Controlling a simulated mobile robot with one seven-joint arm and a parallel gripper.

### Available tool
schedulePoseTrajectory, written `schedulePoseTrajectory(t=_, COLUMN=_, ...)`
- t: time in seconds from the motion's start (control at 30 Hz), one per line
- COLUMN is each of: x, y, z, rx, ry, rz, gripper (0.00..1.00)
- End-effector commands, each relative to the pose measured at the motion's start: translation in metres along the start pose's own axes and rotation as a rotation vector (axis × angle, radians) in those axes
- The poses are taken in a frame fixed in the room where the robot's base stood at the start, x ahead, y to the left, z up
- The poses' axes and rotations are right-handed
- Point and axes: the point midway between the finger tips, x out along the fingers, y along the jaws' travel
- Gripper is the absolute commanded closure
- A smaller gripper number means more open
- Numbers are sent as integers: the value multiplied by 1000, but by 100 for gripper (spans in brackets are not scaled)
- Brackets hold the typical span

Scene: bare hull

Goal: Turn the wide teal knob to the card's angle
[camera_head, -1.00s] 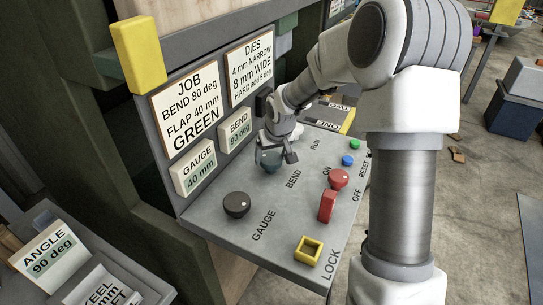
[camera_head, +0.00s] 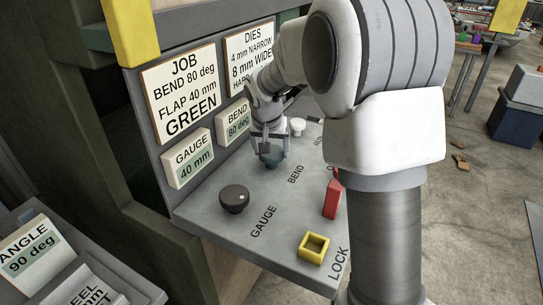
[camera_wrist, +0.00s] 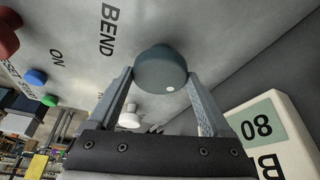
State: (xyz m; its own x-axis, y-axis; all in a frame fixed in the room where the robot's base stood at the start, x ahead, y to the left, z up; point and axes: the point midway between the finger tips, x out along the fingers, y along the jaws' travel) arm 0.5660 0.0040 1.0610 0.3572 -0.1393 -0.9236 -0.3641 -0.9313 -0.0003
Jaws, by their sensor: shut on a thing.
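The wide teal knob (camera_head: 271,159) stands on the grey sloping panel by the BEND label. It shows from above as a round dark teal cap with a white dot in the wrist view (camera_wrist: 160,70). My gripper (camera_head: 268,149) is shut on the knob, one finger at each side. The job card (camera_head: 186,88) reads BEND 80 deg, FLAP 40 mm, GREEN. The bend display (camera_head: 236,124) reads 80 deg, and its 80 also shows in the wrist view (camera_wrist: 258,129).
A dark gauge knob (camera_head: 234,198), a red lever (camera_head: 332,199) and a yellow square frame (camera_head: 313,248) by LOCK sit on the panel. A white knob (camera_head: 298,125) is just beyond my gripper. The gauge display (camera_head: 187,158) reads 40 mm. My arm hides the panel's right side.

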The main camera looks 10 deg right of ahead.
Motion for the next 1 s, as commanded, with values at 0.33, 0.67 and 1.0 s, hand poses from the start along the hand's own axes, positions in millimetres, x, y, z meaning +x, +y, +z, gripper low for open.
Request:
schedulePoseTrajectory(t=0.33, x=0, y=0, z=0, rx=52, ry=-1, rz=21, gripper=72)
schedulePoseTrajectory(t=0.67, x=0, y=0, z=0, rx=51, ry=-1, rz=21, gripper=7)
schedulePoseTrajectory(t=1.0, x=-3, y=0, z=0, rx=51, ry=0, rz=21, gripper=0)
